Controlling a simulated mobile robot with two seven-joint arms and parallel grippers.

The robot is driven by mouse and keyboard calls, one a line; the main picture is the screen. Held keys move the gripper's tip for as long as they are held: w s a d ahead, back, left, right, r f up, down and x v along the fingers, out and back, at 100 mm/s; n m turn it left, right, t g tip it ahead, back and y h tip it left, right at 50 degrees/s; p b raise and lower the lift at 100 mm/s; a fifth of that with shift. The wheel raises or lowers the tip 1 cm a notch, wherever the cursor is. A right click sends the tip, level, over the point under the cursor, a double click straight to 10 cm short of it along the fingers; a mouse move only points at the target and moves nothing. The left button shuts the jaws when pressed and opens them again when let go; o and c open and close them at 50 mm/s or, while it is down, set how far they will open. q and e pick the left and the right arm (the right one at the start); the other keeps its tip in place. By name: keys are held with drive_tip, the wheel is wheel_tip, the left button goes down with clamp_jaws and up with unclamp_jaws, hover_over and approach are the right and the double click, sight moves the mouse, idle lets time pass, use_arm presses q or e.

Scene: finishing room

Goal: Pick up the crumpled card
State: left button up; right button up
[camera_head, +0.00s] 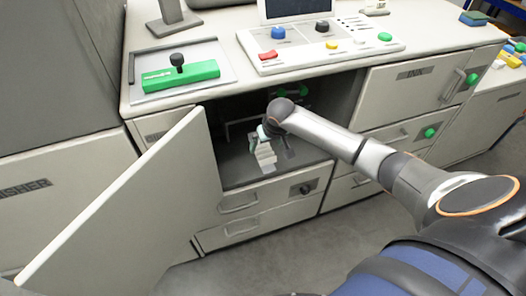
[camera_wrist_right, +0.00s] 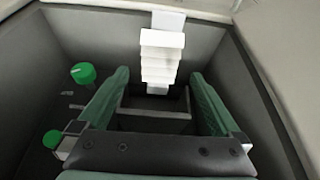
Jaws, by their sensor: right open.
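The crumpled card (camera_head: 265,152) is a white strip folded in zigzag pleats. It is inside the open cabinet compartment below the worktop. In the right wrist view the card (camera_wrist_right: 162,58) shows upper centre, between and beyond the fingertips. My right gripper (camera_wrist_right: 160,76) is open, with a green finger on each side and nothing held. In the head view my right gripper (camera_head: 267,131) reaches into the compartment, mostly hidden by my wrist. I cannot tell whether a finger touches the card. My left gripper is not in view.
The cabinet door (camera_head: 125,215) stands open at the left. Green knobs (camera_wrist_right: 83,73) and a bracket-like frame (camera_wrist_right: 152,115) show inside the compartment, whose dark walls are close around the gripper. The worktop above holds a control panel (camera_head: 345,47) and a green block with a lever (camera_head: 180,76).

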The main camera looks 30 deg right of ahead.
sight(264, 149)
drive_tip(key=shift+w, duration=0.4)
drive_tip(key=b+x, duration=0.1)
drive_tip(key=x, duration=0.4)
drive_tip(key=shift+d+f, duration=0.1)
drive_tip(key=shift+f, duration=0.15)
idle(0.4)
drive_tip(key=shift+c, duration=0.2)
drive_tip(key=c, duration=1.2)
